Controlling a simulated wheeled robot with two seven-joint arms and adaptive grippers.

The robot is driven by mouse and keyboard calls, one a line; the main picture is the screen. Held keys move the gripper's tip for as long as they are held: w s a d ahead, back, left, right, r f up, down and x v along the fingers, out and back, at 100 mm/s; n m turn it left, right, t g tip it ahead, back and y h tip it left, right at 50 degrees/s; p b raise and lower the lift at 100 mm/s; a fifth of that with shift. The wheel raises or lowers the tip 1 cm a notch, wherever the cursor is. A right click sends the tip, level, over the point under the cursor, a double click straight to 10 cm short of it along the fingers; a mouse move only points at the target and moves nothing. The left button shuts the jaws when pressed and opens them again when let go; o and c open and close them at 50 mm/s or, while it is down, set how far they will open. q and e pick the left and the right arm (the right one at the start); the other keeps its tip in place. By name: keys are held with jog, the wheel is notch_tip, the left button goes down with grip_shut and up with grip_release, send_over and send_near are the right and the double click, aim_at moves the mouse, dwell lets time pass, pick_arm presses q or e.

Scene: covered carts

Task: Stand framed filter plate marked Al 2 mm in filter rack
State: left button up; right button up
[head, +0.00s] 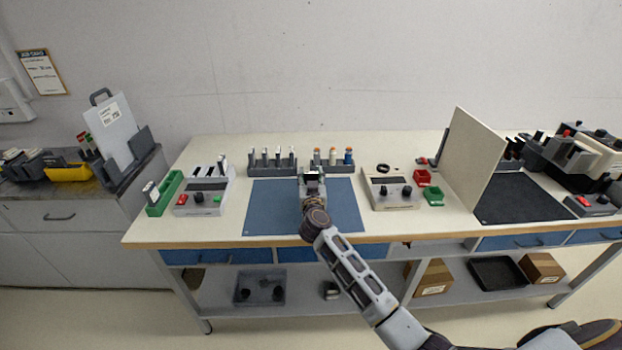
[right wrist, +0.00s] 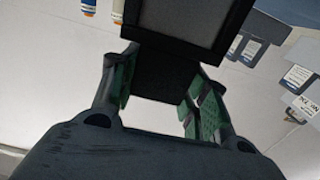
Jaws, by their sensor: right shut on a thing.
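My right gripper (head: 312,190) is shut on a dark framed plate with a grey face, held above the blue mat. In the right wrist view the plate (right wrist: 180,20) sits between the green-padded fingers of the gripper (right wrist: 163,82); no marking on it is readable. A dark rack (head: 272,168) behind the mat, left of the gripper, holds several upright dark plates with pale labels. Some labelled plates (right wrist: 249,48) also show in the right wrist view, apart from the held plate. My left gripper is out of view.
The blue mat (head: 262,212) is otherwise clear. A second rack (head: 340,168) holds orange- and blue-capped items close behind the gripper. An upright pale panel (head: 475,160) stands farther right.

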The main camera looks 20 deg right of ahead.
jog(key=o, duration=1.3)
jog(key=shift+o, duration=0.2)
jog(key=v, duration=1.2)
jog(key=shift+r+p, duration=0.15)
jog(key=shift+p, duration=0.3)
